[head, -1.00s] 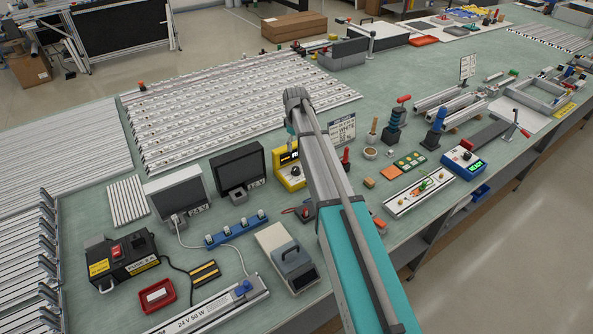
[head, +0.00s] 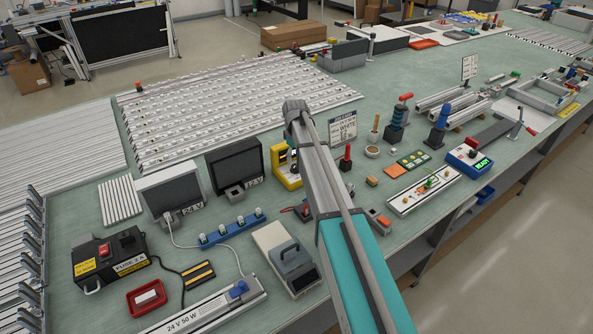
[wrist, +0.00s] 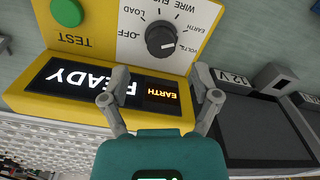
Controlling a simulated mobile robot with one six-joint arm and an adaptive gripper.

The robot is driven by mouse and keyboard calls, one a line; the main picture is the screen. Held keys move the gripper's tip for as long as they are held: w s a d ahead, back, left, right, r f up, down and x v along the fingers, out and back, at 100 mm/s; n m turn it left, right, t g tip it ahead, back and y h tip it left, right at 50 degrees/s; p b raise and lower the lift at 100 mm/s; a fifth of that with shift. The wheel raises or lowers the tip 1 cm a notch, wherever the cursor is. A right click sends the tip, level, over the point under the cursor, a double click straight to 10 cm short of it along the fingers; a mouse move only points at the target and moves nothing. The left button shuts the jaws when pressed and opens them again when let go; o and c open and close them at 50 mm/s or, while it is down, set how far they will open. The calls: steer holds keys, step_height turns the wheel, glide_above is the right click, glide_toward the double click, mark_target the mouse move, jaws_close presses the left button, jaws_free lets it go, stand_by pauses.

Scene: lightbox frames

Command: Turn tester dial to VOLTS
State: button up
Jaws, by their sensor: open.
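The yellow tester (wrist: 100,118) fills the upper part of the wrist view, upside down. Its black dial (wrist: 160,39) sits on a white plate with OFF, LOAD, WIRE, EARTH and VOLTS around it. The dial's white mark lies at its lower right; which label it meets is hard to tell. The display (wrist: 68,80) reads READY in white and EARTH in orange. My gripper (wrist: 160,80) is open and empty, its fingertips apart in front of the display, below the dial in the picture. In the head view the tester (head: 283,170) is partly behind my arm, and my gripper is hidden.
A green TEST button (wrist: 67,12) is beside the dial. A dark 12 V unit (head: 235,167) stands close to the tester on its left. A sign (head: 342,127) and a red-handled tool (head: 346,158) stand to the right of my arm.

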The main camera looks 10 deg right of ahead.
mark_target(296, 165)
steer(key=shift+f+b, duration=2.3)
steer(key=shift+f, duration=0.25)
steer(key=c, duration=1)
steer(key=shift+d, duration=0.25)
jaws_close()
steer(key=shift+a, duration=0.2)
